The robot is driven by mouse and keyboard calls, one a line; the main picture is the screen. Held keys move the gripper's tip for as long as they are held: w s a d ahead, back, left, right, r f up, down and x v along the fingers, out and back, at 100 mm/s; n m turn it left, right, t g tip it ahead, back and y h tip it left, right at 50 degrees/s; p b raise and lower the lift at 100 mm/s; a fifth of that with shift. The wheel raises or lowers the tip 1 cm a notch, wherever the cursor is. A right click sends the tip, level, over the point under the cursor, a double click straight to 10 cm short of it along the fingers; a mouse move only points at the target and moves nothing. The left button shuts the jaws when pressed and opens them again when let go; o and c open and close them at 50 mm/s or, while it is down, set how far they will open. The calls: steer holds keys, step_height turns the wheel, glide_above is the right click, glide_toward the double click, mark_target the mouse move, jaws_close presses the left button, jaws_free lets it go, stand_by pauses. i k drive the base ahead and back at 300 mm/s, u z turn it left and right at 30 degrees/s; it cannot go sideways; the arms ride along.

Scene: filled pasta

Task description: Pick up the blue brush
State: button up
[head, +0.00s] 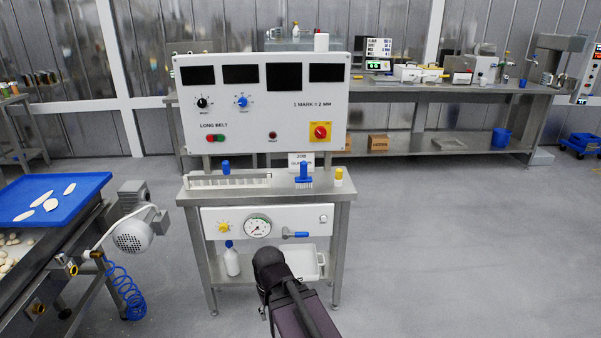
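A blue brush (304,174) stands upright on the steel top of a small control stand (330,194), right of centre. Its pale bristles seem to point down, and a white sign card stands just behind it. My dark arm rises from the bottom of the head view and ends in front of the stand's lower part, below and left of the brush. My gripper is not visible, so whether it is open or shut does not show.
A white rack (230,182) with a blue-topped item stands left of the brush, a yellow-capped container (338,177) right of it. A control panel (262,104) rises behind. A blue tray (46,205) with pale pieces is at left. Floor at right is clear.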

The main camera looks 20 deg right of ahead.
mark_target(303, 180)
steer(key=z, duration=0.25)
steer(key=i, duration=0.85)
steer(key=z, duration=0.4)
